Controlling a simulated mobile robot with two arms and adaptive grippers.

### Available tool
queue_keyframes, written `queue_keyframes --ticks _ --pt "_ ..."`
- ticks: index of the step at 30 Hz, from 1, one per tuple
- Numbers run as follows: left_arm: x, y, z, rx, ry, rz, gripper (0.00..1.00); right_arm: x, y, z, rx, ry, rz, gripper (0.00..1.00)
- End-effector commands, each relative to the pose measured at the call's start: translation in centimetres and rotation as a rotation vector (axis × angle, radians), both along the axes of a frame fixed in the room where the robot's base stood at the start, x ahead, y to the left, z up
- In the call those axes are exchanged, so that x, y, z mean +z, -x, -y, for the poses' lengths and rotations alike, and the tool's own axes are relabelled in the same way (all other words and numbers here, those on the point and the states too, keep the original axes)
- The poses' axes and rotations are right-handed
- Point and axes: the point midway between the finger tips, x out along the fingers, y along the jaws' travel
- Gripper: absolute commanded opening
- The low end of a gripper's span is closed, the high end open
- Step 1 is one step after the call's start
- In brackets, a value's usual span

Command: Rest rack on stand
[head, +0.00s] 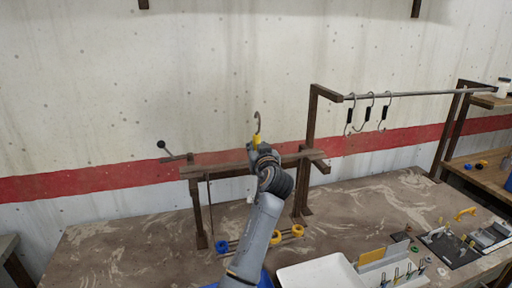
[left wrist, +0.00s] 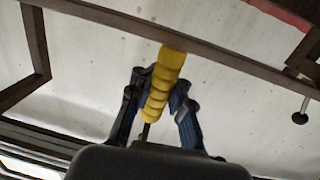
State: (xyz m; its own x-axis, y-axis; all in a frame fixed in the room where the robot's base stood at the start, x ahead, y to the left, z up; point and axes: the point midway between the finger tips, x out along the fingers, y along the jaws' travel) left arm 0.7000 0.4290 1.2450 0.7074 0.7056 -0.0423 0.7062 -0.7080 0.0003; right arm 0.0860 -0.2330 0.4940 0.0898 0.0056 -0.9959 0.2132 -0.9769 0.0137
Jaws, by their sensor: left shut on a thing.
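A brown frame like a stand (head: 197,215) is on the table, with a crossbar (head: 215,169) on two legs. My left gripper (head: 258,150) is at the crossbar's middle in the head view. It is shut on a yellow ribbed handle (left wrist: 161,88), which also shows small in the head view (head: 256,140); a curved hook (head: 257,121) rises above it. In the left wrist view the brown bar (left wrist: 230,62) runs just beyond the handle's far end; I cannot tell whether they touch. Which piece is the rack is unclear. My right gripper is not in view.
A grey rail (head: 420,94) with several black-gripped hooks (head: 367,113) is at right. A black-knobbed lever (head: 163,146) juts out left. A white tray (head: 318,274) is in front. The table's left is clear.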

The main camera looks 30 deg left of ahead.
Motion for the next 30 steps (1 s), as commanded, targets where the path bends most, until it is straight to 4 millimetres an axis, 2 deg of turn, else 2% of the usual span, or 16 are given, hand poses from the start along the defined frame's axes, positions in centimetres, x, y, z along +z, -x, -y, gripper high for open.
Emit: queue_keyframes --ticks 1,2,6,15,19,30 --pt "0.2 0.0 0.0 -0.001 -0.003 0.006 0.0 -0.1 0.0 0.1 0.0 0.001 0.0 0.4" --pt "0.3 0.0 0.0 -0.001 -0.003 0.006 0.2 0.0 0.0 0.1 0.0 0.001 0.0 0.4" --pt "0.2 0.0 0.0 0.0 -0.002 0.005 0.46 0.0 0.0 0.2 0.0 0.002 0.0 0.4" --pt "-0.3 0.0 0.1 0.0 0.002 -0.004 0.46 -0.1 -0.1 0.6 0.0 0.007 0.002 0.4" --pt "-0.2 0.6 0.7 -0.002 0.001 -0.001 0.46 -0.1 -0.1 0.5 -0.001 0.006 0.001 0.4" --pt "0.3 5.9 5.9 -0.003 0.002 0.002 0.46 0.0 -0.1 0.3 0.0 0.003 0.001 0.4"
